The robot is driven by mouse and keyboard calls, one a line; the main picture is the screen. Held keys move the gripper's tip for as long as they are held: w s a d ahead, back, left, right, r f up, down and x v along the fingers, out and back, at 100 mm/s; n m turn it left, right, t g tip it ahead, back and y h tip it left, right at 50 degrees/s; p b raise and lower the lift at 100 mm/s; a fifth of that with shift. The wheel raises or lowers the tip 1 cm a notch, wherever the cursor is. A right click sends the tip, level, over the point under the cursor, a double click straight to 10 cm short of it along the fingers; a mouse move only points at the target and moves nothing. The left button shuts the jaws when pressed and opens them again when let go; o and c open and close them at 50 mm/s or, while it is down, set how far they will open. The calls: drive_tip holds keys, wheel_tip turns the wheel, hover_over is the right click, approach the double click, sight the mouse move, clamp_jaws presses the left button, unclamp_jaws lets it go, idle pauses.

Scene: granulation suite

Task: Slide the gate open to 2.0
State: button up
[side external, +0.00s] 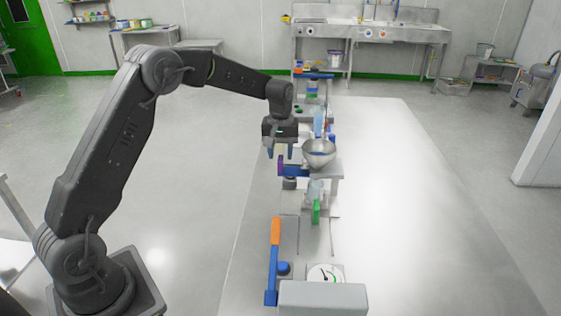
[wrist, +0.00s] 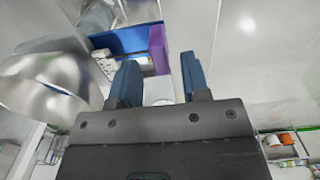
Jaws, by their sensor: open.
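The gate looks to be the blue slide (side external: 295,171) with a purple end block (side external: 281,165), under the silver bowl-shaped hopper (side external: 319,149). In the wrist view the blue slide (wrist: 125,40) and purple block (wrist: 159,50) lie just beyond my fingertips, and the hopper (wrist: 45,85) is at left. A pale strip with dark marks (wrist: 105,66) shows beside the slide, its numbers unreadable. My gripper (side external: 280,154) is open and empty, pointing down just above the purple block. In the wrist view my gripper (wrist: 160,72) has its fingers apart, with the block between their lines and slightly ahead.
A blue lever with an orange end (side external: 275,232) and a round dial (side external: 325,274) stand at the near end of the white table (side external: 390,200). A green handle (side external: 316,211) is below the hopper. Blue-topped equipment (side external: 312,77) stands behind. The table's right side is clear.

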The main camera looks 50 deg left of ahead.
sight(281, 157)
drive_tip(key=shift+f, duration=1.7)
clamp_jaws()
